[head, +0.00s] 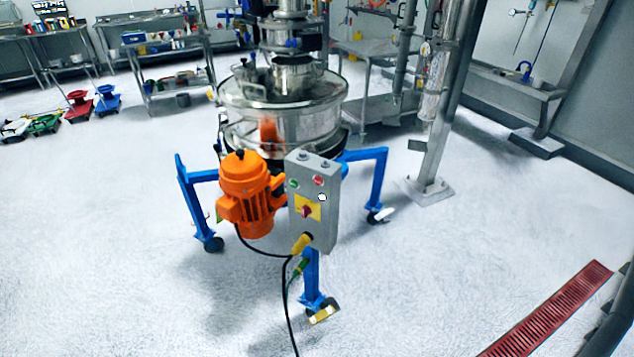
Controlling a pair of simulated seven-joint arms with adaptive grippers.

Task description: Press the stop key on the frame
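A grey control box (326,215) is mounted on the front of the blue sifter frame (376,178). Near the top of its face are a green key (294,183) on the left and a red key (318,181) on the right. A small white round spot (322,197) shows just below the red key. A yellow plate with a red rotary switch (307,210) is lower on the face. Any lettering is too small to read. Neither of my grippers is in view, and nothing covers the keys.
The steel sifter drum (284,118) stands above the box, with an orange motor (248,195) close on its left. A black cable (262,250) runs to a yellow plug (302,243) below. A steel post (445,120) stands behind right. The floor in front is open.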

